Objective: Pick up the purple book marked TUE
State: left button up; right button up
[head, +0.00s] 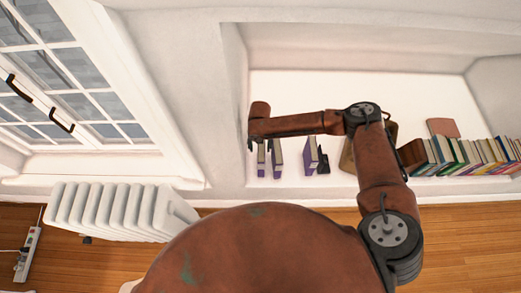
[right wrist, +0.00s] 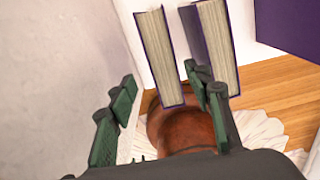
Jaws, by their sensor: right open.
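Three upright purple books stand apart on the white alcove ledge: a leftmost book (head: 261,170), a second book (head: 278,158) and a third book (head: 311,156). No TUE lettering is legible, so I cannot tell which one carries it. My right gripper (head: 262,143) is over the leftmost books in the head view and hides their upper parts. In the right wrist view, its green-padded fingers (right wrist: 165,92) are open and empty. The leftmost book (right wrist: 160,58) lies ahead between them, and the second book (right wrist: 217,45) is by the right finger. My left gripper is out of view.
A dark bookend (head: 323,163) stands by the third book. A brown box (head: 347,158) and a row of several books (head: 465,157) are further right. The alcove's side wall (head: 236,100) is close on the left. A white radiator (head: 110,212) stands below the window.

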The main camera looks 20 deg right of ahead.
aim_at(261, 150)
jog(key=shift+w+a+f, duration=0.1)
jog(key=shift+w+f, duration=0.15)
jog(key=shift+f, duration=0.35)
jog(key=f, duration=0.1)
jog(key=f+b, duration=0.1)
jog(key=shift+d+f, duration=0.35)
jog(key=shift+d, duration=0.05)
notch_tip(261, 150, down, 2)
jog(key=shift+d+f, duration=0.15)
jog(key=shift+f, duration=0.1)
jog(key=shift+f+b, duration=0.3)
jog(key=shift+f, duration=0.1)
jog(key=shift+w+f, duration=0.1)
jog(key=shift+f, duration=0.05)
jog(key=c, duration=0.7)
grip_shut()
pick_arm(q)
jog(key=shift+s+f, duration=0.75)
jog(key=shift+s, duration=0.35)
